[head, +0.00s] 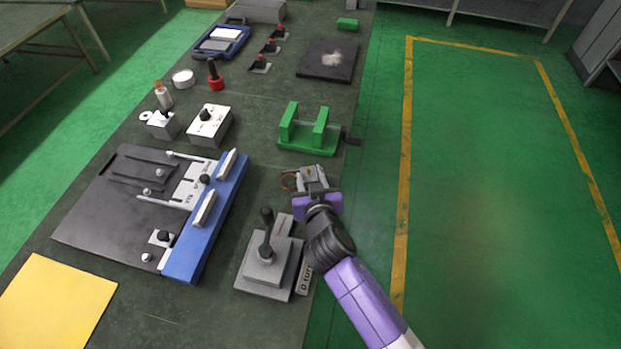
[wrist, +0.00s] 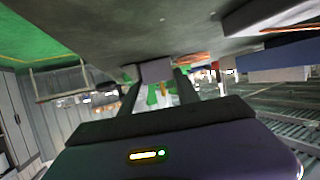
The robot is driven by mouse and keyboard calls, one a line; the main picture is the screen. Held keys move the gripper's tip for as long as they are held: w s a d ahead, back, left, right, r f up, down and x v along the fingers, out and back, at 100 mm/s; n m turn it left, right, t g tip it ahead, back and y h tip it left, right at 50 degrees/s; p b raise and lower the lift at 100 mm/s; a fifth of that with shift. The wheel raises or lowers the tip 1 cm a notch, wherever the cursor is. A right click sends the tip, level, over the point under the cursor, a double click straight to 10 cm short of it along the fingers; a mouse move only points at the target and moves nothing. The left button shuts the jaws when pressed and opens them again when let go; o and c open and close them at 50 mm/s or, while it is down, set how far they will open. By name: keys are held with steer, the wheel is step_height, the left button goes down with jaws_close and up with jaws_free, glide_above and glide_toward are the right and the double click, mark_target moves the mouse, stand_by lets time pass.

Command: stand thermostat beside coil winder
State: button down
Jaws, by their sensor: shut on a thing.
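My gripper (head: 314,190) is shut on a small pale grey box with a copper-coloured loop at its left, which I take to be the thermostat (head: 313,173). The held box also shows between the fingers in the wrist view (wrist: 156,71), partly hidden. It is over the bench's right part; I cannot tell whether it touches the bench. The green device with two uprights and a dark crank (head: 308,130) stands just beyond it, apart from it. This looks like the coil winder, though no label confirms that.
A grey lever device (head: 266,268) stands just left of my arm, beside a partly hidden lettered plate (head: 305,277). A blue-edged dark fixture (head: 205,235) lies further left. A white control box (head: 206,125) and a dark mat (head: 328,60) are beyond. The bench's right edge is close.

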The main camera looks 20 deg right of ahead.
steer(key=shift+f, duration=0.2)
steer(key=c, duration=0.9)
jaws_free()
steer(key=shift+r, duration=0.1)
steer(key=shift+r, duration=0.1)
steer(key=b+v, duration=0.1)
steer(key=v, duration=1.1)
steer(key=shift+b, duration=0.3)
